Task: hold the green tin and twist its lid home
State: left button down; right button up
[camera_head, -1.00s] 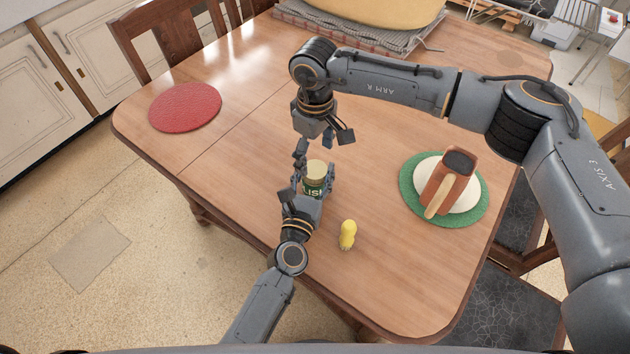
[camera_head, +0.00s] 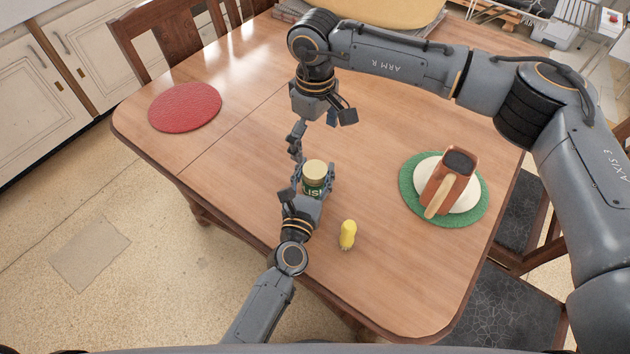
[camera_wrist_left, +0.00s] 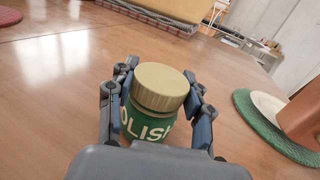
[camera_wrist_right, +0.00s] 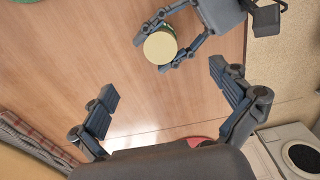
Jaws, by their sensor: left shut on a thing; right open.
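The green tin (camera_head: 313,188) stands upright on the table, with pale "POLISH"-like lettering; part of the word is hidden. Its beige lid (camera_head: 315,168) sits on top; I cannot tell how tightly. My left gripper (camera_wrist_left: 157,108) is shut around the tin's body, one finger on each side. The lid (camera_wrist_left: 160,82) is clear of those fingers. My right gripper (camera_wrist_right: 168,108) is open and empty, above and behind the tin in the head view. In the right wrist view the lid (camera_wrist_right: 160,47) lies off to one side, outside the fingers.
A yellow figure-like object (camera_head: 347,234) stands right of the tin. A red mat (camera_head: 184,106) lies at the left. Bare table surrounds the tin.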

notch_tip(320, 180, up, 7)
jog(key=shift+r, duration=0.2)
pick_arm(q)
jog(key=shift+c, duration=2.4)
grip_release()
jog(key=shift+s, duration=0.1)
jog(key=v, duration=1.2)
